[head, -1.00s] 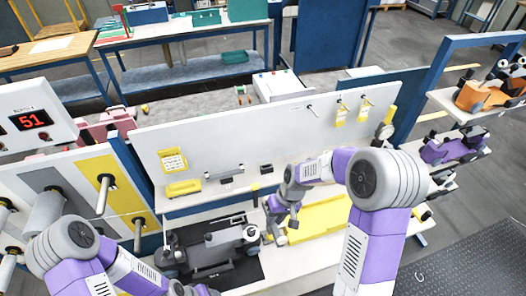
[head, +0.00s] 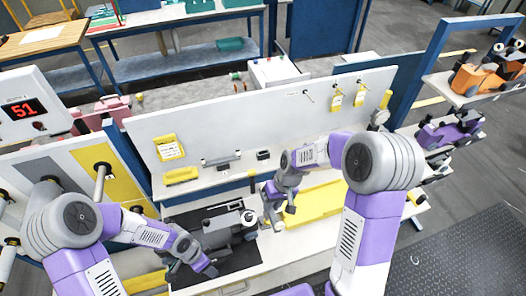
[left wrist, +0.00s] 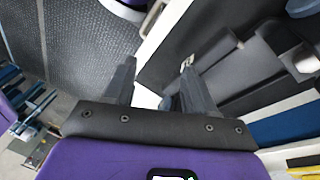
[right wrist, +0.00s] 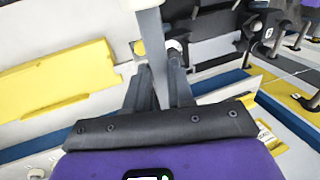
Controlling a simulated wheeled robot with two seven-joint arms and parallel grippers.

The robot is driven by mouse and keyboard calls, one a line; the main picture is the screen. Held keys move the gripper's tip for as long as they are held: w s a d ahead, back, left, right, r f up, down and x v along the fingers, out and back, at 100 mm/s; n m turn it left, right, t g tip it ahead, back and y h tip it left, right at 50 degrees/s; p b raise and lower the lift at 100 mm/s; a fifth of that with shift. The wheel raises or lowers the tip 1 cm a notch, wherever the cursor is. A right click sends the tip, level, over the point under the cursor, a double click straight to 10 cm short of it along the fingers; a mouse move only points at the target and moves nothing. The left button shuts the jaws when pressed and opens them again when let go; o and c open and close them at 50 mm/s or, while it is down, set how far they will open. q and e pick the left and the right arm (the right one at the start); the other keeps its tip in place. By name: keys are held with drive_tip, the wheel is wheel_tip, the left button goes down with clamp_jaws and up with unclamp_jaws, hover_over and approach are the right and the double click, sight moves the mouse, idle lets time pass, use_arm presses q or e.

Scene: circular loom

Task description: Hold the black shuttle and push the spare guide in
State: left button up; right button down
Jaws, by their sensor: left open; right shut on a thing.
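The black shuttle (head: 228,234), dark with a pale roller on top, lies on the black mat (head: 240,268) at the left of the bench. My left gripper (head: 205,268) is open at its near left side, apart from it as far as I can tell. In the left wrist view the shuttle's dark body (left wrist: 262,78) is right of the open fingers (left wrist: 158,90). My right gripper (head: 278,212) is just right of the shuttle. In the right wrist view its fingers (right wrist: 160,75) are shut on a pale grey bar (right wrist: 151,42), seemingly the spare guide; its far end is out of frame.
A yellow tray (head: 318,205) lies on the bench right of my right gripper. A white upright panel (head: 225,135) with yellow holders stands behind. A rack of orange and purple shuttles (head: 450,130) is far right. A board with pegs (head: 60,165) is at left.

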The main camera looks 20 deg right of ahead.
use_arm(q)
drive_tip(key=w+m, duration=0.1)
drive_tip(key=w+a+r+m+t+y, duration=0.1)
drive_tip(key=w+m, duration=0.1)
drive_tip(key=w+a+r+m+y, duration=0.1)
drive_tip(key=shift+w+a+m, duration=0.15)
drive_tip(key=shift+w+m, duration=0.15)
drive_tip(key=shift+w, duration=0.1)
drive_tip(key=shift+w+t+y, duration=0.1)
drive_tip(key=shift+t+y, duration=0.2)
wheel_tip(320, 180, down, 12)
drive_tip(key=shift+r, duration=0.15)
drive_tip(key=shift+c, duration=0.3)
clamp_jaws()
drive_tip(key=shift+c, duration=0.5)
unclamp_jaws()
